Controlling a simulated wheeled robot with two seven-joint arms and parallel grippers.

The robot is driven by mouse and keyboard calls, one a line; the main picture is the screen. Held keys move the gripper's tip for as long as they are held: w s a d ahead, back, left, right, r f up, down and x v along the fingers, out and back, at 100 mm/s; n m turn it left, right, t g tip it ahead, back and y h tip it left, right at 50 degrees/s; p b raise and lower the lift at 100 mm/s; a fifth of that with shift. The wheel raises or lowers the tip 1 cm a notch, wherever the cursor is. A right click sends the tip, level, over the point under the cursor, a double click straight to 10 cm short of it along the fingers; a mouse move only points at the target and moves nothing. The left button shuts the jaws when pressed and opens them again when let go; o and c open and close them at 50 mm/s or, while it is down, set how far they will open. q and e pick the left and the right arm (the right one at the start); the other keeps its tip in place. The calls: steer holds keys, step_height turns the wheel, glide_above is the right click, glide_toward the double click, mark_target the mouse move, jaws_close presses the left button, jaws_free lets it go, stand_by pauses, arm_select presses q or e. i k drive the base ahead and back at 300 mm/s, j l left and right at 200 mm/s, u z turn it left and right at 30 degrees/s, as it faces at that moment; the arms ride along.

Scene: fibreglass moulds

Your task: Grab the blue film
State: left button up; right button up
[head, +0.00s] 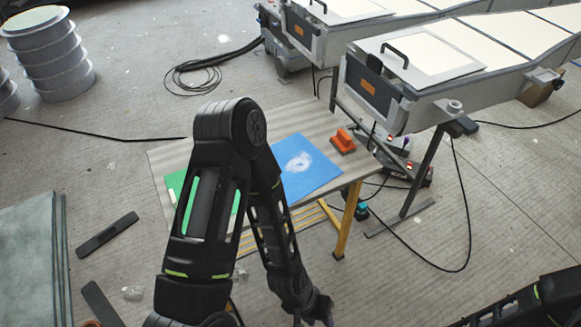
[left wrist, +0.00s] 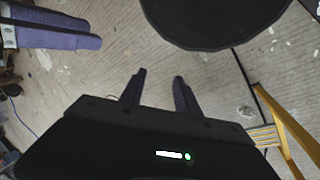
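The blue film (head: 318,181) lies flat on the low work table, a blue rectangle with a whitish patch near its middle. My left arm hides part of its left side in the head view. My left gripper (head: 315,312) is in front of and below the table, away from the film, at the bottom of the head view. In the left wrist view its two fingers (left wrist: 158,82) stand apart with nothing between them. A purple-fingered gripper, seemingly my right one (left wrist: 60,30), shows at the upper left there; its opening is unclear.
The table (head: 310,118) has yellow legs and also bears an orange block (head: 344,141) and a green sheet (head: 175,183). Large mould benches (head: 430,100) stand behind it at the right. Cables (head: 200,75) and dark strips (head: 107,234) lie on the floor.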

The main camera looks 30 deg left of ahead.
mark_target(305, 169)
steer(key=u, duration=0.5)
steer(key=i+l+u, duration=0.15)
steer(key=l+u, duration=0.2)
steer(key=i+l+u, duration=0.1)
steer(key=l+u, duration=0.85)
steer(key=l, duration=2.05)
